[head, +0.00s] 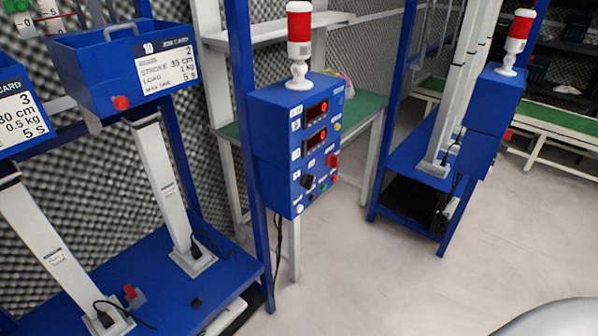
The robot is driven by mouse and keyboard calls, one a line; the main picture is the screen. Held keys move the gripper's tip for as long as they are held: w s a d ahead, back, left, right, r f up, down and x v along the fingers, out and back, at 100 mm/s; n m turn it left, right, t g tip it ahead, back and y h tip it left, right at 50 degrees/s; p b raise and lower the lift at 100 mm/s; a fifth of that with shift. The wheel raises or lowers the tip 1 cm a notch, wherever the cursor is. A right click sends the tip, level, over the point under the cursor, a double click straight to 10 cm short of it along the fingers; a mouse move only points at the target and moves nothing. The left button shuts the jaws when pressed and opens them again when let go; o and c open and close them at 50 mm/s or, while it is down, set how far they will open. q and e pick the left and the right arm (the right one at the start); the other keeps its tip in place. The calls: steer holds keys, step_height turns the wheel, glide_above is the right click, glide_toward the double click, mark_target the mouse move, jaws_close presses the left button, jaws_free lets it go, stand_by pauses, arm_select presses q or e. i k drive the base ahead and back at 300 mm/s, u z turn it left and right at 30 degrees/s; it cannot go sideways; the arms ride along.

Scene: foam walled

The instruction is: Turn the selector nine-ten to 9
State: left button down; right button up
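A blue control box (276,142) hangs on a blue post near the middle of the head view. Its face has two red-lit displays, an upper one (317,111) and a lower one (316,138). Below them is a black knob (308,181), which looks like a selector; its label and pointing direction are too small to read. A red button (332,160) sits to the upper right of the knob. I cannot tell for sure which control is the selector nine-ten. Neither of my grippers shows in the view.
A red-and-white signal lamp (299,40) stands on the box. A second blue box (497,100) is at the right. The pale floor (370,285) in front is clear.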

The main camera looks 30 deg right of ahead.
mark_target(308, 181)
steer(key=k, duration=1.2)
steer(key=z, duration=0.75)
steer(key=i, duration=0.4)
steer(key=z, duration=0.55)
steer(key=i, duration=0.85)
steer(key=u, duration=0.7)
steer(key=i, duration=0.5)
steer(key=u, duration=0.55)
